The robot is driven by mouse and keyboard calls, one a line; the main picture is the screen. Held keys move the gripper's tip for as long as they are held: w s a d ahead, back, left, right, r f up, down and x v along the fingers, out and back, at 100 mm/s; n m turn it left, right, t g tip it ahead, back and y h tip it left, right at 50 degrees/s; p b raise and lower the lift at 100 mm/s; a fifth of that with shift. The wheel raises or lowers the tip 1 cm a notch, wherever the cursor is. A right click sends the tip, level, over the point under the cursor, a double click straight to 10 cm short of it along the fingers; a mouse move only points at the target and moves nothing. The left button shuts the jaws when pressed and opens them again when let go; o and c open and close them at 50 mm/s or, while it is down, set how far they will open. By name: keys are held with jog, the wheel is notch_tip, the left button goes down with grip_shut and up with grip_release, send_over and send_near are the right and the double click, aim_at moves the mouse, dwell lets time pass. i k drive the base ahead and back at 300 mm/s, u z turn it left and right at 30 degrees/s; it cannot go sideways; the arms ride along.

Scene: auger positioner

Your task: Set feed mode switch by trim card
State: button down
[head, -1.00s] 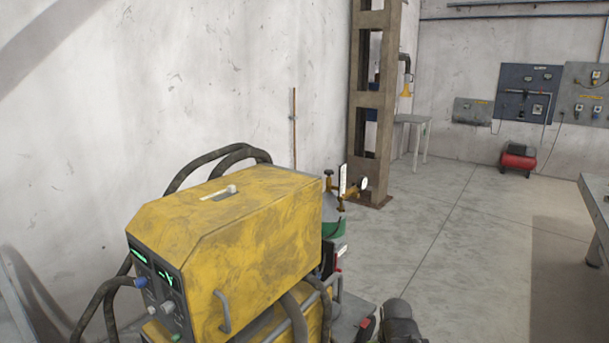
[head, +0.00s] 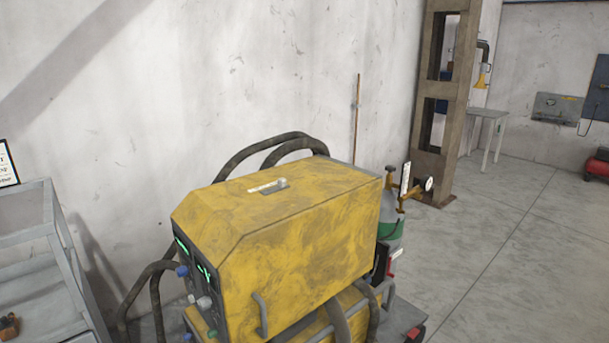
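A yellow, scuffed welding machine (head: 300,225) stands in the middle. On its top is a small pale knob or lever (head: 282,183) beside a white strip; I cannot tell whether this is the feed mode switch. Its dark front panel (head: 198,275) faces left at a steep angle, with green displays, a blue connector and a pale knob. A white card in a black frame (head: 6,165) is cut off at the left edge; only parts of its words show, so I cannot tell whether it is the trim card. My gripper is out of view.
A grey metal shelf (head: 46,240) stands at left. A gas cylinder (head: 391,222) with brass regulator stands behind the machine, against which cables loop. A brown steel column (head: 437,110) and small table (head: 487,118) are farther back. The concrete floor (head: 510,260) at right is clear.

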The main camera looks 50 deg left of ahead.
aim_at(282, 181)
jog(key=i, duration=4.2)
jog(key=u, duration=2.35)
jog(key=k, duration=0.15)
jog(key=u, duration=2.2)
jog(key=i, duration=0.75)
